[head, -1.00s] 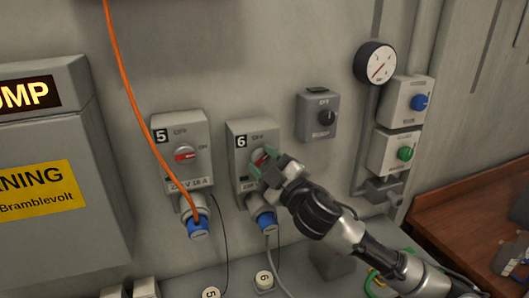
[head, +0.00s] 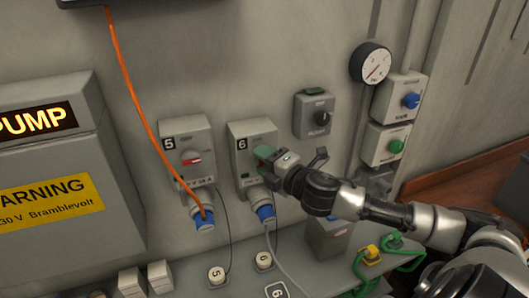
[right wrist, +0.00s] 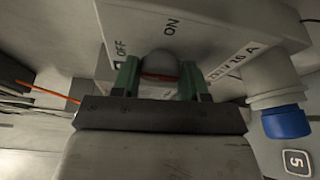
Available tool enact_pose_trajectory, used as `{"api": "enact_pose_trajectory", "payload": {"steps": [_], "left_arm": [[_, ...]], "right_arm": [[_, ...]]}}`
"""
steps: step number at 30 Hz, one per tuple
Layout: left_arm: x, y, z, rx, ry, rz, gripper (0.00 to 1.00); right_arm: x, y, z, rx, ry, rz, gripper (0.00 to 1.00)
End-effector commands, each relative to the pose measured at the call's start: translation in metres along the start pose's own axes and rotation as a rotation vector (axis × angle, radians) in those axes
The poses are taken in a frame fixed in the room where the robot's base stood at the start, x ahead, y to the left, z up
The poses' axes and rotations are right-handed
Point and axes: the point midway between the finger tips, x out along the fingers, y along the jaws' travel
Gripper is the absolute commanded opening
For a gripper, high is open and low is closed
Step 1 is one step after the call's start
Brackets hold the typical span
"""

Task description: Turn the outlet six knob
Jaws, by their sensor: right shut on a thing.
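The outlet six box (head: 255,131) is grey, marked with a 6, and fixed on the wall in the head view. My right gripper (head: 263,158) is at its front and hides its knob there. In the right wrist view, the grey rounded knob (right wrist: 160,64) lies between the two green fingers of my right gripper (right wrist: 159,82), which is shut on it. The ON and OFF marks show beside the knob. A blue plug (head: 266,213) sits under the box and also shows in the right wrist view (right wrist: 287,122). My left gripper is not in view.
Outlet five (head: 185,135) is to the left, with a red-marked knob and an orange cable (head: 138,92) at its plug. A grey switch box (head: 313,112), a gauge (head: 371,62) and boxes with blue and green knobs are to the right. A ledge (head: 190,280) runs below.

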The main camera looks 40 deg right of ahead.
Motion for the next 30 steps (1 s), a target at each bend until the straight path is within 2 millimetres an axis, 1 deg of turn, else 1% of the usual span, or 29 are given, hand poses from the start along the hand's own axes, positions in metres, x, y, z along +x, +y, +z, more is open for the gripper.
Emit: {"api": "enact_pose_trajectory", "payload": {"steps": [1, 6, 23, 24, 28, 30], "left_arm": [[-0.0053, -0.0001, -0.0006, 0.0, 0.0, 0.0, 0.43], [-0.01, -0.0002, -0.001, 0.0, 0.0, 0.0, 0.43], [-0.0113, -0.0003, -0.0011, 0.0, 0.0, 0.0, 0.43], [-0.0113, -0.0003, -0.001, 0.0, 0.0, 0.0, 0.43], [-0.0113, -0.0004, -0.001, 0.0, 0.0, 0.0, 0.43], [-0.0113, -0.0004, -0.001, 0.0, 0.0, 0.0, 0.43]], "right_arm": [[0.0, 0.0026, 0.0003, -0.018, 0.0, -0.009, 0.2], [0.0, 0.0012, 0.0001, -0.064, 0.0, -0.028, 0.2], [0.0, -0.0008, -0.0002, -0.088, 0.0, -0.038, 0.2], [0.0, -0.0007, -0.0002, -0.088, 0.0, -0.038, 0.5], [0.0001, -0.0005, -0.0002, -0.087, 0.0, -0.037, 0.69], [0.0001, -0.0003, -0.0002, -0.087, 0.0, -0.037, 0.69]]}}
